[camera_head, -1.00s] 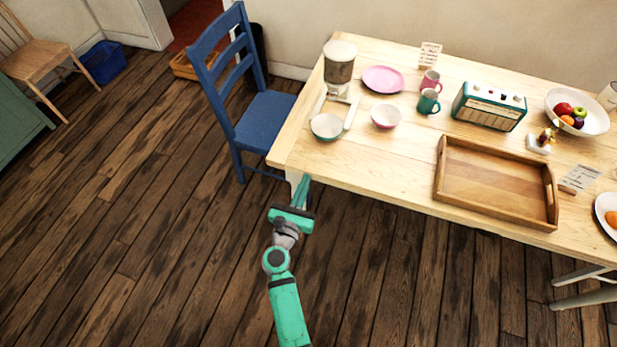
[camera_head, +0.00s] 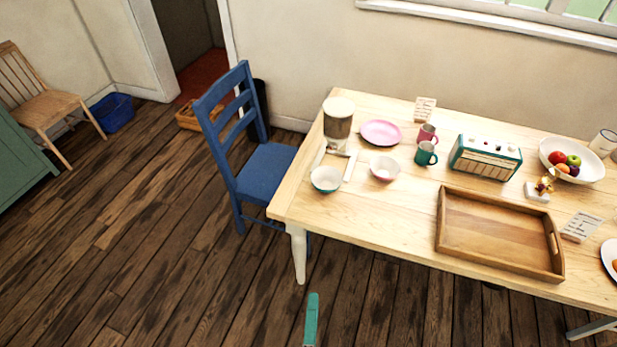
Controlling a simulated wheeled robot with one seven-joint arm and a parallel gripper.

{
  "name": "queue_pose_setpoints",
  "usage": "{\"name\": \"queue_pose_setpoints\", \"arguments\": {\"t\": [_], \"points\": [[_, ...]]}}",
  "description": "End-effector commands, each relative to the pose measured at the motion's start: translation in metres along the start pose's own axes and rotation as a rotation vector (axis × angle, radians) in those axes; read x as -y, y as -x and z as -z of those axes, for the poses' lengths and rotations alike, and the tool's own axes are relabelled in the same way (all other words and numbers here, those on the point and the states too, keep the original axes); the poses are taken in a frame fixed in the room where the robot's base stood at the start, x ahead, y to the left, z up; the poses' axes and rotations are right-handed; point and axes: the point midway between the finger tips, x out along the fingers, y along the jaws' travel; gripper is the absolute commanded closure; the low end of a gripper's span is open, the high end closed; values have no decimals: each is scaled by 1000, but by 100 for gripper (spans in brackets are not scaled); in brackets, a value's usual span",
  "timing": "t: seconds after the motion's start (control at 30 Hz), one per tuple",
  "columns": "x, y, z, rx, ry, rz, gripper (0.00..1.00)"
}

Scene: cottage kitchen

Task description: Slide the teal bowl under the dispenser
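The teal bowl (camera_head: 326,181), white inside, sits upright near the left end of the table. It is at the front of the dispenser (camera_head: 338,124), which has a pale lid and a see-through body with a dark band. Two white base arms (camera_head: 350,166) reach forward from the dispenser, and the bowl sits at their front ends, forward of the dispenser body. Only a teal tip of my gripper (camera_head: 311,319) shows at the bottom edge, over the floor in front of the table and well away from the bowl. Its opening cannot be made out.
A pink bowl (camera_head: 384,168) stands right of the teal bowl, with a pink plate (camera_head: 381,133) behind it. Mugs (camera_head: 426,153), a radio (camera_head: 485,157) and a wooden tray (camera_head: 500,276) are farther right. A blue chair (camera_head: 262,172) stands at the table's left end.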

Motion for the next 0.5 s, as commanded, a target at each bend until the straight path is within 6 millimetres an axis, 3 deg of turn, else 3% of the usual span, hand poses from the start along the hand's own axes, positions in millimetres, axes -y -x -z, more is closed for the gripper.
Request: {"name": "queue_pose_setpoints", "arguments": {"t": [0.03, 0.2, 0.5], "points": [[4, 20, 1, 22, 128, -19, 69], [21, 74, 0, 116, 598, -60, 69], [47, 144, -1, 300, 1292, -106, 69]]}}
